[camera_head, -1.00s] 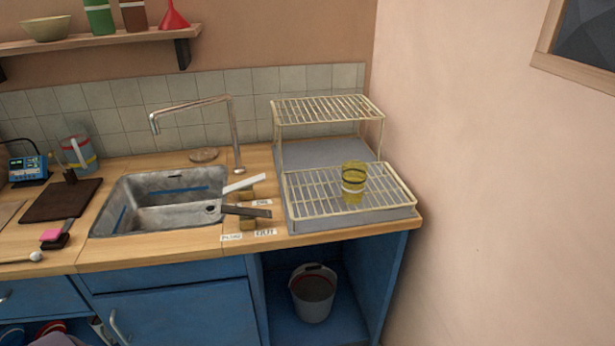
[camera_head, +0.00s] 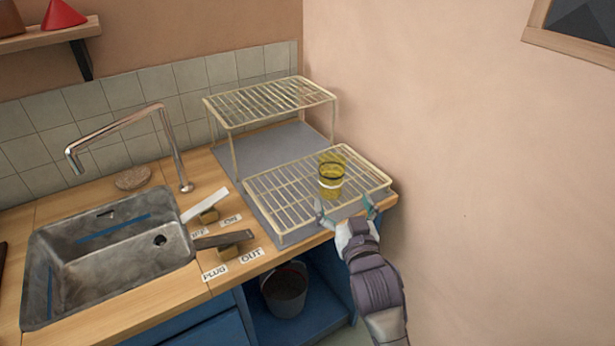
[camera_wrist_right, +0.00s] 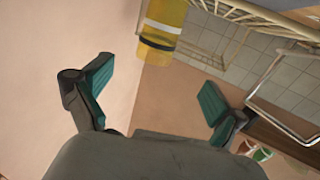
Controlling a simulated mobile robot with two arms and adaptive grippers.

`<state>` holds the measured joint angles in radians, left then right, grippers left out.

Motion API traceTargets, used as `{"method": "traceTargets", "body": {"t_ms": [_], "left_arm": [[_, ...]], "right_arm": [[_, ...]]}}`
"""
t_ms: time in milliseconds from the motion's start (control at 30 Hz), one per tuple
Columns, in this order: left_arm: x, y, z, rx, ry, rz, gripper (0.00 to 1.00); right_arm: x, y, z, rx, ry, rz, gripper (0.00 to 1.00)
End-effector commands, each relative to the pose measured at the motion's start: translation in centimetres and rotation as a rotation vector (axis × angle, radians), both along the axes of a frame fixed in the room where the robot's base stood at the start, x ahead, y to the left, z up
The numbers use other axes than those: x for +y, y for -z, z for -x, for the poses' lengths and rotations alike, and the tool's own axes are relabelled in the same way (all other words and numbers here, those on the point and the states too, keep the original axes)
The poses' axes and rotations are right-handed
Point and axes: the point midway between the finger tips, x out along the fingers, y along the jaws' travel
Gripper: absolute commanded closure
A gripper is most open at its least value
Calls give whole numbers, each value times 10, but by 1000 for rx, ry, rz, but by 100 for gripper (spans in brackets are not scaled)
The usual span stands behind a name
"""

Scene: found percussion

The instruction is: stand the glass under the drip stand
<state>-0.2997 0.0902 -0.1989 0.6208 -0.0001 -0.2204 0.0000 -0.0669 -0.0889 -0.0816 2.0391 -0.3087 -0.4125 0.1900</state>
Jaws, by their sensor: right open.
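The yellow see-through glass (camera_head: 331,177) with a dark band and a white band stands upright on the low front wire rack (camera_head: 270,203). A taller wire stand (camera_head: 270,101) is behind it, over a grey mat (camera_head: 262,150). I cannot tell for sure which of these is the drip stand. My right gripper (camera_head: 344,210) is open and empty at the front edge of the low rack, just short of the glass. In the right wrist view the glass (camera_wrist_right: 163,28) lies beyond the spread fingers (camera_wrist_right: 155,90), apart from them. My left gripper is not in view.
The sink (camera_head: 110,255) and tap (camera_head: 120,130) are to the left. Two levers on wooden blocks (camera_head: 207,216) sit between sink and rack. The wall (camera_head: 450,120) is close on the right. A bucket (camera_head: 285,290) stands below the counter.

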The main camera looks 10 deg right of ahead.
Motion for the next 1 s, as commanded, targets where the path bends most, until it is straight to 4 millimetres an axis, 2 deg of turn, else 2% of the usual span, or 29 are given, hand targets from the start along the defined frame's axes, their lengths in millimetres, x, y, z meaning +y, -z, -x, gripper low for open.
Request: {"method": "traceTargets", "body": {"t_ms": [100, 300, 567, 833, 1000], "left_arm": [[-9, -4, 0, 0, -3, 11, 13], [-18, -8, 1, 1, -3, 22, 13], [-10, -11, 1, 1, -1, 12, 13], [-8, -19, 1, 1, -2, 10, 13], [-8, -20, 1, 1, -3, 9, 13]], "right_arm": [[-1, -2, -26, -1, 0, 1, 4], [-3, -1, -61, 0, -1, 1, 4], [-4, 0, -80, 2, -1, 1, 4], [-7, 1, -118, 2, -1, 1, 4], [-7, 3, -125, 2, -1, 1, 4]]}}
